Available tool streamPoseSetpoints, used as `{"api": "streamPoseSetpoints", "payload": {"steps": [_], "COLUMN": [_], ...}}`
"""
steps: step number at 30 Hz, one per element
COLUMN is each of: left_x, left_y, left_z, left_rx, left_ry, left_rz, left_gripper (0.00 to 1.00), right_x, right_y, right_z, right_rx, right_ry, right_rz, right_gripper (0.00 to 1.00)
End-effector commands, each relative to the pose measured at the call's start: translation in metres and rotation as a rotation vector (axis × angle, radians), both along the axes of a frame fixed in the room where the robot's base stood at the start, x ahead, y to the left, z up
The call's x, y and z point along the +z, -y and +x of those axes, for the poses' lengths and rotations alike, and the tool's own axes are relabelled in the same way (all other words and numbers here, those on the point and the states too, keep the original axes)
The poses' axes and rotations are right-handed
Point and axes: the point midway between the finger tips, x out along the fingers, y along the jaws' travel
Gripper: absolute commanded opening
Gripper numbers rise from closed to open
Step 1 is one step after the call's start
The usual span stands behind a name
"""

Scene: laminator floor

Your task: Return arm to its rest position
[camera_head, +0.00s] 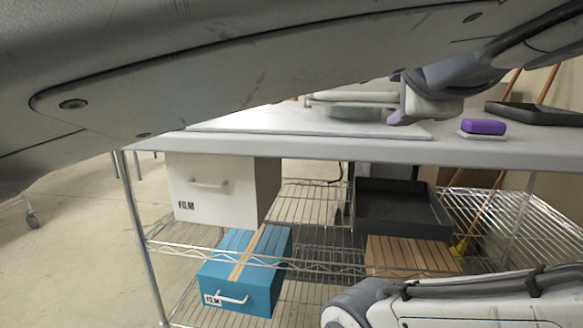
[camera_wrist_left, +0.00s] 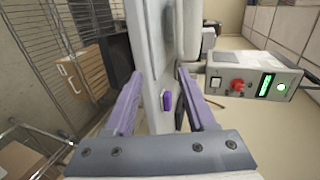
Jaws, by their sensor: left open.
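My left arm crosses the top of the head view from the left. Its gripper (camera_head: 402,114) is above the grey tabletop (camera_head: 330,147), partly hidden by its own wrist. In the left wrist view, the two purple fingers of this gripper (camera_wrist_left: 160,76) stand apart with nothing held between them. A purple block (camera_head: 484,127) lies on a small white pad to the right of the gripper in the head view. A purple block also shows beyond the fingers in the left wrist view (camera_wrist_left: 167,101). My right arm shows at lower right in the head view; its gripper is out of view.
Under the tabletop, wire shelves hold a white FILM box (camera_head: 208,197), a blue FILM box (camera_head: 240,278), a dark tray (camera_head: 400,210) and a slatted wooden piece (camera_head: 410,254). A black tray (camera_head: 535,114) sits at right. A control box (camera_wrist_left: 240,80) has a red button.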

Motion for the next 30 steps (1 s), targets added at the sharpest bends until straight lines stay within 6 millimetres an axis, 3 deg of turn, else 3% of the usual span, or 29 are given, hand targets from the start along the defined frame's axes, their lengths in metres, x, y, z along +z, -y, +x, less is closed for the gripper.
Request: {"api": "streamPoseSetpoints", "payload": {"steps": [11,17,23,27,30], "left_x": [-0.052,-0.104,-0.182,-0.263,-0.321], "left_y": [-0.007,-0.026,-0.066,-0.123,-0.169], "left_z": [0.027,0.050,0.075,0.086,0.080], "left_rx": [0.037,0.093,0.209,0.379,0.545], "left_ry": [-0.108,-0.220,-0.400,-0.592,-0.724], "left_rz": [0.013,0.004,-0.052,-0.174,-0.317], "left_gripper": [0.56,0.56,0.56,0.56,0.56], "right_x": [0.000,0.000,0.000,0.000,0.000], "right_y": [0.000,0.000,0.000,0.000,0.000], "right_z": [0.000,0.000,0.000,0.000,0.000], "right_rx": [0.000,0.000,0.000,0.000,0.000], "right_ry": [0.000,0.000,0.000,0.000,0.000], "right_rz": [0.000,0.000,0.000,0.000,0.000], "right_gripper": [1.00,1.00,1.00,1.00,1.00]}}
